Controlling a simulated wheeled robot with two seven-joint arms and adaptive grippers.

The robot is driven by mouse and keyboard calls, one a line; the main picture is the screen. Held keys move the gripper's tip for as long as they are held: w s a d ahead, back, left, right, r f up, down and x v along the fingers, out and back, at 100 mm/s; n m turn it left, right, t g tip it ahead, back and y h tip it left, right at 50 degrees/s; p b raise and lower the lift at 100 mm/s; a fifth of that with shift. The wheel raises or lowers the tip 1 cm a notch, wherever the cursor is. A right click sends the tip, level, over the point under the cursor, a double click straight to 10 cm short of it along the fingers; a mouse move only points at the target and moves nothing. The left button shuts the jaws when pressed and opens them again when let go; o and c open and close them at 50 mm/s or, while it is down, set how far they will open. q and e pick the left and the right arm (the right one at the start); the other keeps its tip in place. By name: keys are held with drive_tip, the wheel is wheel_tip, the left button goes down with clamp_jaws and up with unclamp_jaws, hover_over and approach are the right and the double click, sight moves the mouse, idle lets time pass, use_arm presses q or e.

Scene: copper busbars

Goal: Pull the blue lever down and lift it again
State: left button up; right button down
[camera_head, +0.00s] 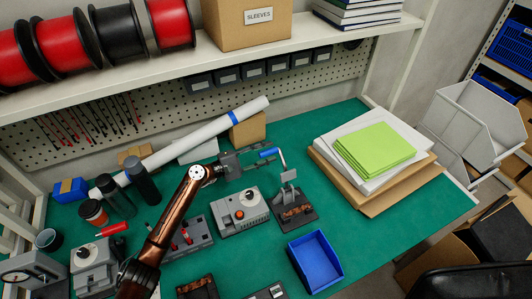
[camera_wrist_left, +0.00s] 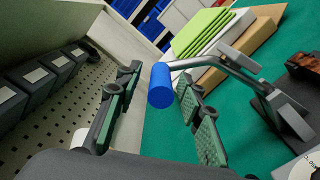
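The blue lever grip (camera_head: 268,152) sits on top of a bent metal arm (camera_head: 283,159) that rises from a small clamp on a dark base (camera_head: 294,213). The lever stands raised. My left gripper (camera_head: 262,160) reaches in from the left at the grip's height. In the left wrist view its two green-padded fingers are open, and the blue grip (camera_wrist_left: 160,86) shows between their tips, with a visible gap on each side. The fingers do not close on it. My right gripper is not in view.
A grey box with a red knob (camera_head: 240,211) stands left of the lever base, and an empty blue tray (camera_head: 315,261) in front. Green sheets (camera_head: 375,149) on a stack lie to the right. A long white tube (camera_head: 200,139) lies behind. Free green table shows between tray and stack.

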use_arm(q)
drive_tip(key=v, duration=0.7)
drive_tip(key=shift+a, duration=0.2)
idle(0.4)
